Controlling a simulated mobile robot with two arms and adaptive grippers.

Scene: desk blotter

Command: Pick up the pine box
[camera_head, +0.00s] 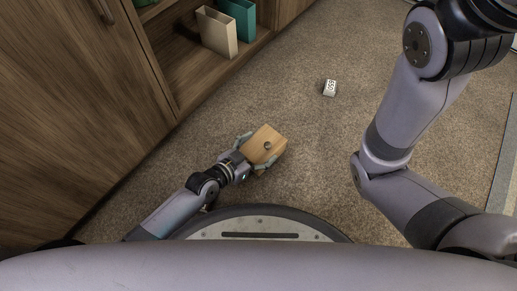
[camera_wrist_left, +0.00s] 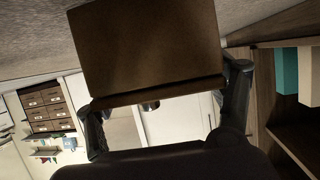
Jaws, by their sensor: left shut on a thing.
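In the left wrist view the box (camera_wrist_left: 148,45) looks dark and fills the upper middle, between the two fingers of the left gripper (camera_wrist_left: 165,95). I cannot tell how far the box is from the floor. My right arm comes in at the right of the head view, but its gripper is out of view.
A wooden cabinet (camera_head: 80,90) stands at the left. Its open shelf holds a cream file holder (camera_head: 217,32) and a teal one (camera_head: 238,18). A small white block with dark marks (camera_head: 330,88) lies on the carpet (camera_head: 300,60). The carpet around it is clear.

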